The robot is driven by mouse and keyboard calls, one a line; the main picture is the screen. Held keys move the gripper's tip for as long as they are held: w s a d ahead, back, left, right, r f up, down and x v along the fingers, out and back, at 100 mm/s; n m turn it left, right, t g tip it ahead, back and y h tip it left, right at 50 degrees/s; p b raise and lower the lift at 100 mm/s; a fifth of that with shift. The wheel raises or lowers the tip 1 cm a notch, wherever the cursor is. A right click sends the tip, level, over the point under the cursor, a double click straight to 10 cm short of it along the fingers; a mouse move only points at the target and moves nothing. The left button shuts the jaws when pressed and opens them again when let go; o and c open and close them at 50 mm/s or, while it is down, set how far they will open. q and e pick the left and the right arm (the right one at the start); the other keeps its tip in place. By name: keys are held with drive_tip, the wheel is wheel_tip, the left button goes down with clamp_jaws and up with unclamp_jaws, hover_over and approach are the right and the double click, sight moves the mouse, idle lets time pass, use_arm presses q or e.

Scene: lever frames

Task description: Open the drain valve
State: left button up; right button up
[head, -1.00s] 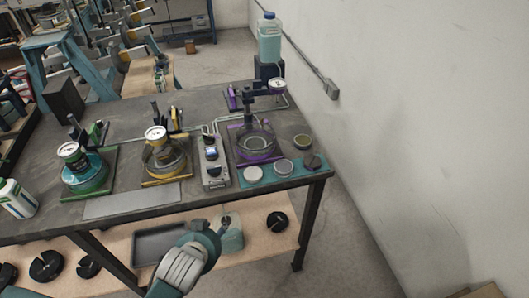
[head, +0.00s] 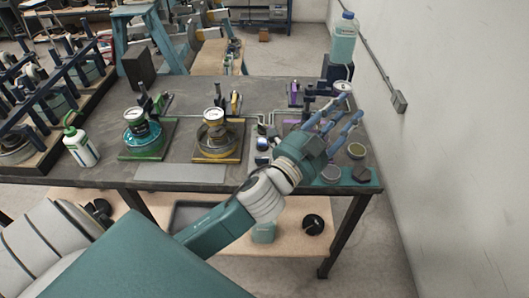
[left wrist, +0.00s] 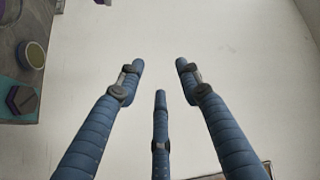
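My left gripper (head: 340,115) reaches over the right end of the bench. Its blue fingers are spread and hold nothing; in the left wrist view they (left wrist: 160,78) show apart against bare wall and floor. The hand covers most of the purple station, of which a purple clamp part (head: 293,93) and a gauge (head: 342,87) still show. A small valve box (head: 262,145) stands just left of the hand, partly hidden by it. I cannot tell which part is the drain valve. My right gripper is not in view.
The bench (head: 90,202) also bears a yellow station (head: 218,140), a green station (head: 148,135) and a white bottle (head: 80,147). A jug of liquid (head: 344,42) stands at the back right. The wall (head: 450,130) is to the right.

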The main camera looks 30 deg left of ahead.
use_arm(q)
drive_tip(key=s+d+r+m+g+h, duration=0.25)
drive_tip(key=d+r+m+h, duration=0.35)
drive_tip(key=m, duration=0.4)
drive_tip(key=s+d+r+m+g+h, duration=0.1)
drive_tip(key=d+r+m+g+h, duration=0.3)
drive_tip(key=d+m+h, duration=0.5)
drive_tip(key=m+g+y, duration=1.3)
drive_tip(key=m+y, duration=0.2)
drive_tip(key=y, duration=0.4)
hover_over(262, 160)
drive_tip(key=w, duration=0.1)
wheel_tip(262, 160, down, 18)
wheel_tip(262, 160, down, 9)
drive_tip(key=p, duration=0.3)
drive_tip(key=shift+a, duration=0.15)
drive_tip(key=shift+f, duration=0.75)
